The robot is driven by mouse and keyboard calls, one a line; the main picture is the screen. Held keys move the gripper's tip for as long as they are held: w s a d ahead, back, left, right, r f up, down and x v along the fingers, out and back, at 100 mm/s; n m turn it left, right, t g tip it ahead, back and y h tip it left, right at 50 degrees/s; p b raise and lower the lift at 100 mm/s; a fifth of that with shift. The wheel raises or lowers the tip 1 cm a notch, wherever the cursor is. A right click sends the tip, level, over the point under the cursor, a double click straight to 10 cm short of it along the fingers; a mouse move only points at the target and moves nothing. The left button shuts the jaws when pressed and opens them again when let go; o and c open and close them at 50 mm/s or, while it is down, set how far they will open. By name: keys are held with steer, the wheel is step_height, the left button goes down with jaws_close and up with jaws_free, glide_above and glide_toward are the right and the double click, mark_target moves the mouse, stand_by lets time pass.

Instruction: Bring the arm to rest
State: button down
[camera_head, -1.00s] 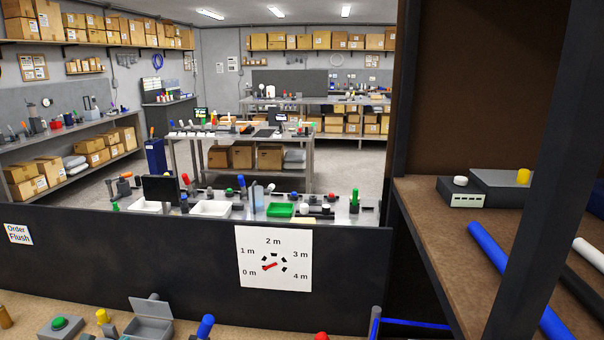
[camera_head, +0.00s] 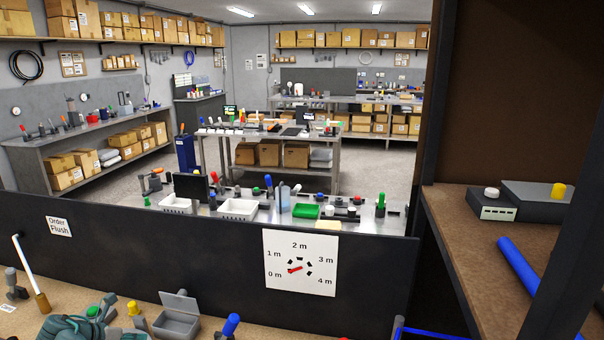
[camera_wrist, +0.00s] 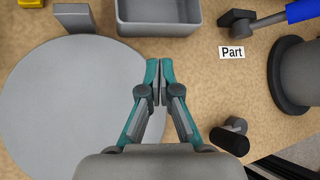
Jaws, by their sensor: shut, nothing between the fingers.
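My gripper (camera_wrist: 158,82) shows in the wrist view with its teal and grey fingers together. It is shut and empty, above a tan bench top (camera_wrist: 222,92). A large light grey disc (camera_wrist: 65,105) lies below and to the left of the fingers. In the head view, part of my teal arm or gripper shows at the bottom left, cut off by the frame edge.
A grey open box (camera_wrist: 158,28) is ahead of the fingers in the wrist view, also seen in the head view (camera_head: 178,322). A "Part" label (camera_wrist: 232,52), a dark-flanged grey cylinder (camera_wrist: 304,78) and a black-handled lever (camera_wrist: 228,140) are right. A dark panel (camera_head: 200,265) carries a dial.

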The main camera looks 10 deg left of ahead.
steer(key=shift+g, duration=0.9)
steer(key=shift+w+a+r+p, duration=0.25)
steer(key=shift+w+r+p, duration=0.15)
steer(key=shift+w+r, duration=0.35)
steer(key=shift+w+a+r+p, duration=0.2)
steer(key=shift+w+r+p, duration=0.15)
steer(key=shift+w+r, duration=0.3)
